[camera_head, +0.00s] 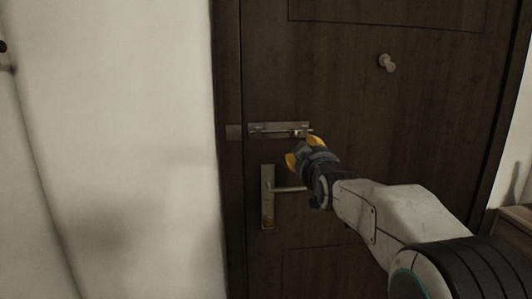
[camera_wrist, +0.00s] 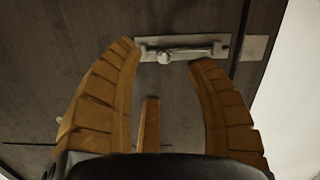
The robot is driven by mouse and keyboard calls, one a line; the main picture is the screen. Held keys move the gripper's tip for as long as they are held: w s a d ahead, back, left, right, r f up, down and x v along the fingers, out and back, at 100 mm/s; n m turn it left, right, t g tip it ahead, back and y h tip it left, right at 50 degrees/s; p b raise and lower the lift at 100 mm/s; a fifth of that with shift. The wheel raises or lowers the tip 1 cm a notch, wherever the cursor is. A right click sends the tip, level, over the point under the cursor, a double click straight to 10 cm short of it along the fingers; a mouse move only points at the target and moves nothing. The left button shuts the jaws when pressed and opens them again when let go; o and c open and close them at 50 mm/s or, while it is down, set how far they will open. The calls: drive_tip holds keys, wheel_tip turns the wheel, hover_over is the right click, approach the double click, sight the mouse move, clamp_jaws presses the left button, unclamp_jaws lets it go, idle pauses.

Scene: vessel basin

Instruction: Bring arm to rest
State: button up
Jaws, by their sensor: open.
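My gripper (camera_head: 302,152) is in front of the dark wooden door, close to a metal slide bolt (camera_head: 268,129). In the wrist view my gripper (camera_wrist: 165,52) is open, with its yellow fingers spread and nothing held between them. The slide bolt (camera_wrist: 206,50) lies across the space beyond the fingertips, and its round knob (camera_wrist: 163,58) shows between them. I cannot tell whether a finger touches the bolt. My white arm reaches in from the lower right in the head view.
The dark door (camera_head: 350,100) fills the middle. A lever handle (camera_head: 268,195) sits just below my gripper, partly behind it. A round knob (camera_head: 387,63) is higher up at the right. A pale wall (camera_head: 120,130) stands at the left. A wooden cabinet (camera_head: 512,232) is at the right edge.

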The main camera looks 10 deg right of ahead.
drive_tip(key=s+f+m+g, duration=0.1)
drive_tip(key=s+f+g, duration=0.6)
drive_tip(key=f, duration=0.5)
drive_tip(key=s+f+m+g, duration=0.1)
drive_tip(key=s+f+g, duration=0.3)
drive_tip(key=s+f, duration=0.65)
drive_tip(key=s+f+g+p, duration=0.25)
drive_tip(key=s+g, duration=0.25)
drive_tip(key=s, duration=1.5)
drive_tip(key=s+r+t+p, duration=0.2)
drive_tip(key=s+r+p, duration=0.1)
drive_tip(key=r, duration=0.3)
drive_tip(key=shift+s, duration=0.65)
drive_tip(key=shift+t, duration=0.3)
drive_tip(key=shift+c, duration=0.3)
